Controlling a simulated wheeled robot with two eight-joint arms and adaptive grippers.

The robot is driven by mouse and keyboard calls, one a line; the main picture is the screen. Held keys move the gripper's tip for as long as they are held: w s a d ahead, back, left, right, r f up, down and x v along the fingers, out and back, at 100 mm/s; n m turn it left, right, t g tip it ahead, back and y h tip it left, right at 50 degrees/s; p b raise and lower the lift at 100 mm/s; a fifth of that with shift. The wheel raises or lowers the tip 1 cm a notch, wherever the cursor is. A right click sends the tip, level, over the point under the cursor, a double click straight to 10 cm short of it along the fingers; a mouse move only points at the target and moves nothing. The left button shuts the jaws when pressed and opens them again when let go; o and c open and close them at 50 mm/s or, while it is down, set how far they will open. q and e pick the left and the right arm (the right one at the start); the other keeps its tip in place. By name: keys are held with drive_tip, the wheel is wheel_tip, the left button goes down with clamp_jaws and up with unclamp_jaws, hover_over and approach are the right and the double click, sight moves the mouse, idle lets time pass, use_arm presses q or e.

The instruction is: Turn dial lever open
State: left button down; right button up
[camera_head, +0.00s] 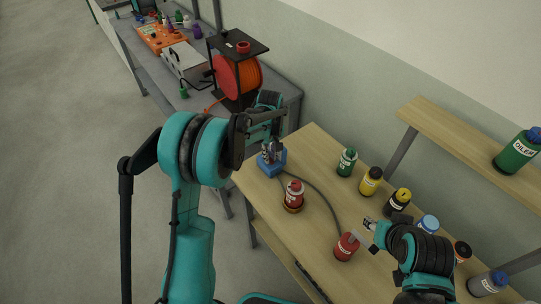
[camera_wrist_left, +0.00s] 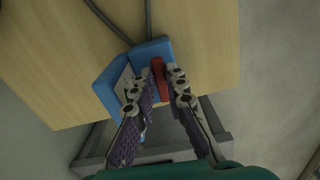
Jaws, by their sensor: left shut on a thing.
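The dial is a blue unit (camera_head: 276,166) at the far left end of the wooden table in the head view. In the left wrist view its blue housing (camera_wrist_left: 151,50) has a light face and a red lever (camera_wrist_left: 158,75). My left gripper (camera_wrist_left: 157,90) is shut on the red lever, with a fingertip on each side; it also shows in the head view (camera_head: 271,147), reaching down onto the unit. The lever is hidden in the head view. My right gripper (camera_head: 371,227) is near a red bottle (camera_head: 347,246); its opening is unclear.
On the wooden table (camera_head: 325,165) stand a red bottle on a round base (camera_head: 293,195), a green bottle (camera_head: 347,162), a yellow bottle (camera_head: 370,181) and several others. A grey cable (camera_head: 322,191) runs from the unit. A grey bench with an orange reel (camera_head: 238,76) stands behind.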

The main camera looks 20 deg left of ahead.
use_arm(q)
drive_tip(key=m, duration=0.2)
drive_tip(key=a+m, duration=0.1)
drive_tip(key=m, duration=0.1)
drive_tip(key=shift+s, duration=0.35)
drive_tip(key=m, duration=0.2)
drive_tip(key=a+m, duration=0.1)
drive_tip(key=m, duration=0.1)
drive_tip(key=shift+s+m+b, duration=0.1)
drive_tip(key=shift+m+b, duration=0.3)
drive_tip(key=m, duration=0.1)
drive_tip(key=a+m, duration=0.1)
drive_tip(key=m, duration=0.1)
drive_tip(key=shift+w+a+m, duration=0.1)
drive_tip(key=shift+a+m, duration=0.1)
drive_tip(key=shift+m, duration=0.65)
drive_tip(key=shift+w+a+m, duration=0.1)
drive_tip(key=shift+a+m, duration=0.05)
drive_tip(key=shift+m, duration=0.7)
drive_tip(key=c, duration=1.8)
unclamp_jaws()
